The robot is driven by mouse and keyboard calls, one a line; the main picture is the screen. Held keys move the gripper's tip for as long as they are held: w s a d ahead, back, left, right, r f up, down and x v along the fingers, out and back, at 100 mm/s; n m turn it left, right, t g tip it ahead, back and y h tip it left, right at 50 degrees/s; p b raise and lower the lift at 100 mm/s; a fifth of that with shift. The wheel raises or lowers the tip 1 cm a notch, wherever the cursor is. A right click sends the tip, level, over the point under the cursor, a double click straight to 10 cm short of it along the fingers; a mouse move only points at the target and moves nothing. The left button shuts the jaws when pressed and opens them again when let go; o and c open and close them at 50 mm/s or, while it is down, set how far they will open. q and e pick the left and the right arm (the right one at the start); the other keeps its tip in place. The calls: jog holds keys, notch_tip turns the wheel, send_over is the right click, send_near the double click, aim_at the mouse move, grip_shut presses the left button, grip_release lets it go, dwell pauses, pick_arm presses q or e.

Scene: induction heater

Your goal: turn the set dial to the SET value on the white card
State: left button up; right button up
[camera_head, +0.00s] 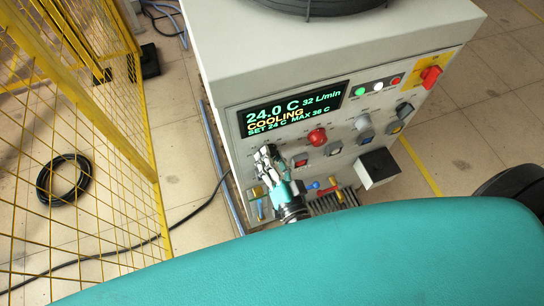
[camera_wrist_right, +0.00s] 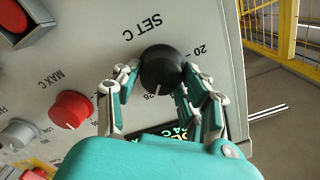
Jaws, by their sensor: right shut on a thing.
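The set dial (camera_wrist_right: 161,66) is a black round knob under the "SET C" label in the right wrist view. Its white pointer line is at the bottom of the knob in that view, close to the printed "26"; a "20" shows at its right. My right gripper (camera_head: 268,153) is at the front panel of the machine (camera_head: 237,158) and hides the dial in the head view. In the wrist view its fingers lie on both sides of the dial, shut on it. The display (camera_head: 292,108) reads 24.0 C, 32 L/min, COOLING, SET 24 C, MAX 36 C. I see no white card. My left gripper is not in view.
The red MAX C knob (camera_wrist_right: 70,110) is beside the set dial. A grey knob (camera_head: 364,123), a red-on-yellow switch (camera_head: 431,76) and a black-topped box (camera_head: 379,167) are further right. A yellow mesh fence (camera_head: 75,130) stands left, with a coiled black cable (camera_head: 64,180) behind it.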

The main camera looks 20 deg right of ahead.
jog(key=shift+m, duration=0.3)
jog(key=o, duration=1.2)
jog(key=shift+c, duration=0.2)
jog(key=s, duration=1.2)
jog(key=shift+d, duration=0.2)
jog(key=s+d+f+n+g+y, duration=0.15)
jog(key=f+n+g, duration=0.25)
jog(key=f, duration=1)
jog(key=s+f+n+g+y, duration=0.1)
jog(key=s+f+n+g, duration=0.25)
jog(key=f, duration=1.05)
jog(key=s+d+f+n+g+h, duration=0.1)
jog(key=s+d+f+g, duration=0.3)
jog(key=s+f, duration=0.3)
jog(key=s+d+f+n+g+h, duration=0.2)
jog(key=s+d+f+g, duration=0.3)
jog(key=s+f, duration=0.2)
jog(key=shift+s+d+f, duration=0.2)
jog(key=shift+s+d, duration=0.1)
jog(key=shift+s, duration=0.25)
